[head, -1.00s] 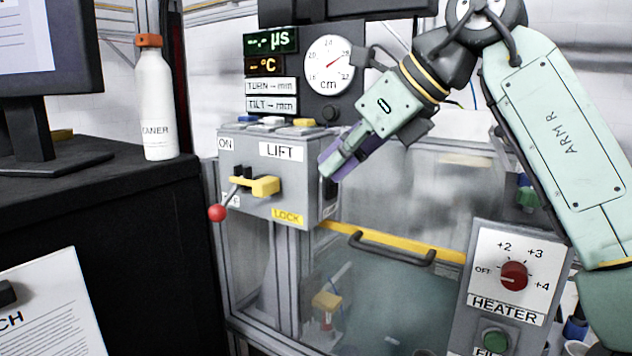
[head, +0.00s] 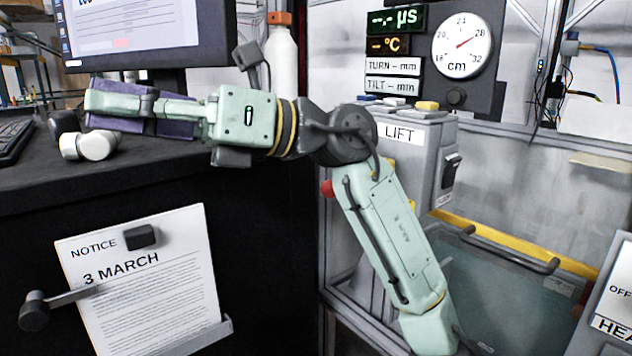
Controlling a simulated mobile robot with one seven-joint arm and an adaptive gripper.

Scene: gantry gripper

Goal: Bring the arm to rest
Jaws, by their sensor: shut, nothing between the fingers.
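My gripper (head: 98,105) is at the end of my pale green arm (head: 392,235), which reaches up from the lower middle and bends to the left. The gripper points left, in front of or over the black desk top; the gap to the desk cannot be told. Its fingers look closed together, with nothing between them. The arm hides part of the grey LIFT box (head: 408,137) and most of its lever; only the red knob (head: 327,188) shows beside the arm.
A white bottle (head: 281,60) stands behind the wrist, partly hidden. White cylinders (head: 95,145) lie on the desk (head: 40,180) just below the gripper. A monitor (head: 140,35) is behind. A notice (head: 145,270) hangs on the desk front. A tank with a yellow rail (head: 500,245) is at right.

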